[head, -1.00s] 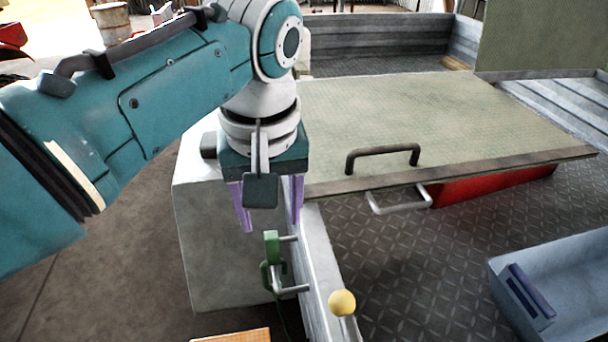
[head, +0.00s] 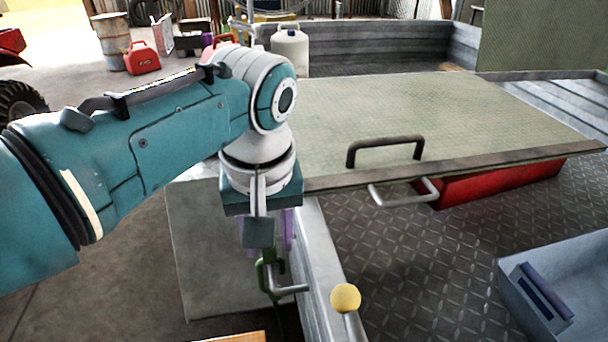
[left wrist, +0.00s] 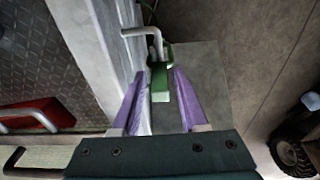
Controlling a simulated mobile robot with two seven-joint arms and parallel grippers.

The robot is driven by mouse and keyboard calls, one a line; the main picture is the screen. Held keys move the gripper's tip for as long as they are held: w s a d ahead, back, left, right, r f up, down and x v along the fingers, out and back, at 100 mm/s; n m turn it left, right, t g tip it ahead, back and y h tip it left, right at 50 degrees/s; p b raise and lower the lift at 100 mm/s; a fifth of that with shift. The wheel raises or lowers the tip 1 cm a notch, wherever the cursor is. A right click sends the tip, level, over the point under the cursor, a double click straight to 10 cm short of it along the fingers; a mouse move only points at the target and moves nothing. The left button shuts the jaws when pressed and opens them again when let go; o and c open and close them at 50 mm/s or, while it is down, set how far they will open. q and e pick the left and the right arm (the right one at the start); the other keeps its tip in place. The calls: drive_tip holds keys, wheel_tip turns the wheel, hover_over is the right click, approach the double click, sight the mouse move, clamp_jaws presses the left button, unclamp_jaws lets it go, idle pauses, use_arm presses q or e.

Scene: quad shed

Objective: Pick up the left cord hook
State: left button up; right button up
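The green cord hook (head: 265,279) hangs at a bent silver peg (head: 292,289) on the outer side of the grey side wall. My left gripper (head: 266,246) is right above it, pointing down, and hides its upper part. In the left wrist view, the green hook (left wrist: 160,82) lies between the two purple fingers of my left gripper (left wrist: 157,76), with gaps visible beside it. The gripper is open. The bent peg (left wrist: 146,34) shows beyond the fingertips. My right gripper is not in view.
The side wall (head: 322,265) stands close to the right of the gripper. A yellow knob (head: 345,297) stands near it. A large panel (head: 440,115) with a dark handle (head: 385,147) lies behind, over a red box (head: 500,182). A blue-grey bin (head: 550,290) sits at right.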

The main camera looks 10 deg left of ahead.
use_arm(q)
clamp_jaws()
drive_tip(key=shift+r, duration=0.1)
idle(0.3)
